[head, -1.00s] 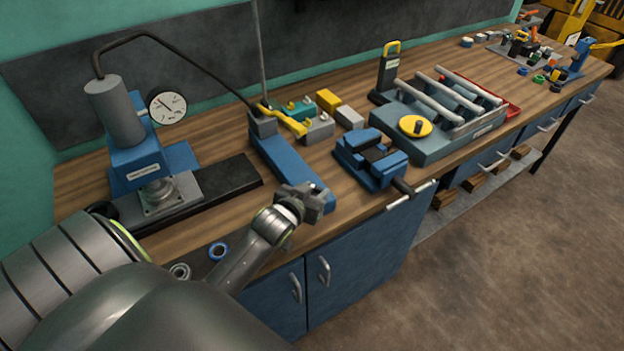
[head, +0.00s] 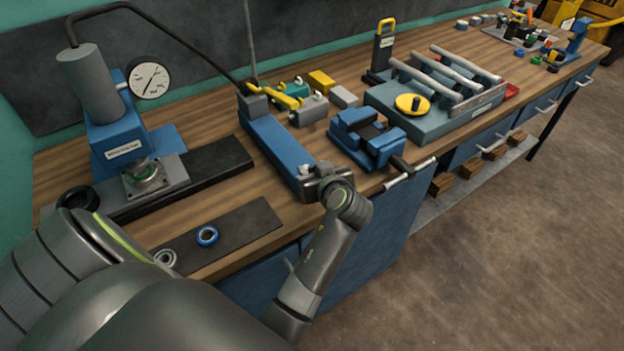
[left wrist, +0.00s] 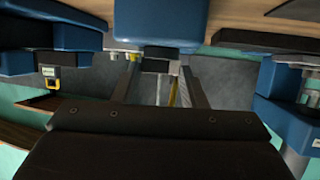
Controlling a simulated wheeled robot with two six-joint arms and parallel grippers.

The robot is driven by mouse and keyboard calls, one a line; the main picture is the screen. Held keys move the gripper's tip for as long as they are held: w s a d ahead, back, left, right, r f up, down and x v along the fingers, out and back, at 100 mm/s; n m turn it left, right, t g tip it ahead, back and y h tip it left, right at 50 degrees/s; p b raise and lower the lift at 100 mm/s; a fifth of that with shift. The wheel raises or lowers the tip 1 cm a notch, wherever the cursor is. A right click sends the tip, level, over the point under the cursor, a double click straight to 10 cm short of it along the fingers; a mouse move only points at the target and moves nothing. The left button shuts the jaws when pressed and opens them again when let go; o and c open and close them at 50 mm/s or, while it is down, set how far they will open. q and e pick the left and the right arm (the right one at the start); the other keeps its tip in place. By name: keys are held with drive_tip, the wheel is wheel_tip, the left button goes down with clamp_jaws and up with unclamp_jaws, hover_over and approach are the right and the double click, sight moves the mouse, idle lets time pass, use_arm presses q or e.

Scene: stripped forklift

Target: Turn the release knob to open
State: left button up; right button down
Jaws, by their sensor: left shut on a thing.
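The blue hand pump (head: 275,146) lies on the bench with its yellow lever (head: 282,99) at the far end. My left gripper (head: 318,182) is at the pump's near end, low over the bench's front edge. In the left wrist view the pump's blue end (left wrist: 160,22) fills the top middle. A small dark piece, which looks like the release knob (left wrist: 155,66), sits just below it between my two fingers, and the gripper is shut on it. The knob is hidden behind the gripper in the head view, so its turn angle cannot be told. My right gripper is not in view.
A blue vise (head: 368,140) stands right of the pump, its handle over the edge. A press with a dial gauge (head: 149,78) stands left. A blue ring (head: 207,235) lies on a dark mat (head: 245,225). Small blocks (head: 320,82) sit behind the pump.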

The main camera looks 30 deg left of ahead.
use_arm(q)
drive_tip(key=shift+w+d+n+g+y+b, duration=0.1)
drive_tip(key=shift+w+n+g+y+b, duration=0.05)
drive_tip(key=shift+n+g+y+b, duration=0.4)
drive_tip(key=shift+w+d+n+g+y+b, duration=0.1)
drive_tip(key=shift+n+g+y+b, duration=0.25)
drive_tip(key=shift+n+g+b, duration=0.35)
drive_tip(key=shift+n, duration=0.25)
drive_tip(key=shift+a, duration=0.1)
drive_tip(key=o, duration=1)
